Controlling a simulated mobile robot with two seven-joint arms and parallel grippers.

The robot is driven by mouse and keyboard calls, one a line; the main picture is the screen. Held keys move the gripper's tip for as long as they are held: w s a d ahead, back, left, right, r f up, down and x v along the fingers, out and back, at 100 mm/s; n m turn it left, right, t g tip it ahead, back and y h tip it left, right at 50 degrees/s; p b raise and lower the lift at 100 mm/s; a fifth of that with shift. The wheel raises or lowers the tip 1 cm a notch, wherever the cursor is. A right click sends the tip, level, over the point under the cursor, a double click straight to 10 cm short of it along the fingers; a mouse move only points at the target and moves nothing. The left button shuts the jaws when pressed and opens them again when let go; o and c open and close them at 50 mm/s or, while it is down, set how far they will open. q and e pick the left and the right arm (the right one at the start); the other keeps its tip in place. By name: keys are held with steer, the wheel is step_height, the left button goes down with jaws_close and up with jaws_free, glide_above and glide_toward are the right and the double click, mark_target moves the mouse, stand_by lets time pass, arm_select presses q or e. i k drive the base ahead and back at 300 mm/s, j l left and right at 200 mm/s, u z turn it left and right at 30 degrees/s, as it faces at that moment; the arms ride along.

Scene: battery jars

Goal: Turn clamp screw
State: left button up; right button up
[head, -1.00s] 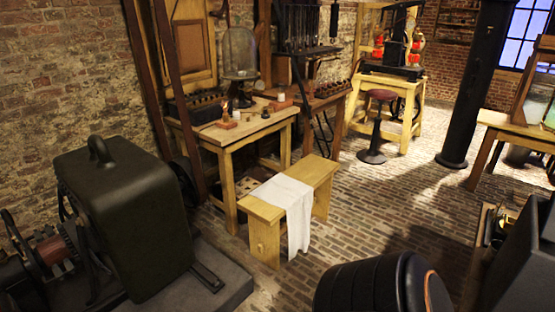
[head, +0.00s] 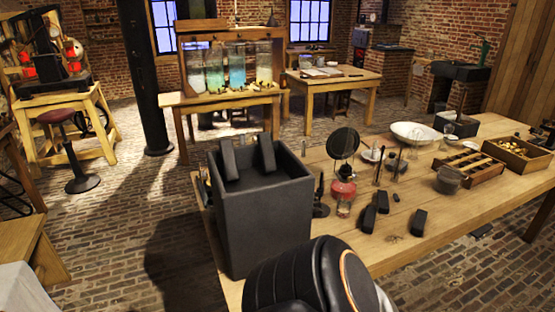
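No clamp screw can be made out at this size. The glass battery jars (head: 237,65) stand side by side in a wooden frame on a table at the back, some with blue-green liquid. A large dark open box (head: 262,225) stands on the near end of the long wooden table (head: 300,160), with black blocks (head: 265,152) sticking up at its top. More black blocks (head: 370,218) lie on the table right of it. Neither of my grippers shows; only a black rounded part of me with an orange ring fills the bottom middle.
The long table also holds a round dark disc (head: 343,143), a red lamp (head: 343,190), a white bowl (head: 415,133) and wooden trays (head: 468,170). A red stool (head: 68,150) and black column (head: 143,80) stand at left. Brick floor is free between them and the table.

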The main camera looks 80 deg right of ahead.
mark_target(317, 213)
steer(key=z, duration=2.9)
steer(key=i+l+u, duration=0.1)
steer(key=l, duration=0.3)
steer(key=i+l, duration=0.15)
steer(key=l, duration=0.25)
steer(key=i+l+u, duration=0.15)
steer(key=l, duration=0.3)
steer(key=i+l, duration=0.1)
steer(key=l, duration=0.3)
steer(key=i+l+u, duration=0.15)
steer(key=l, duration=0.3)
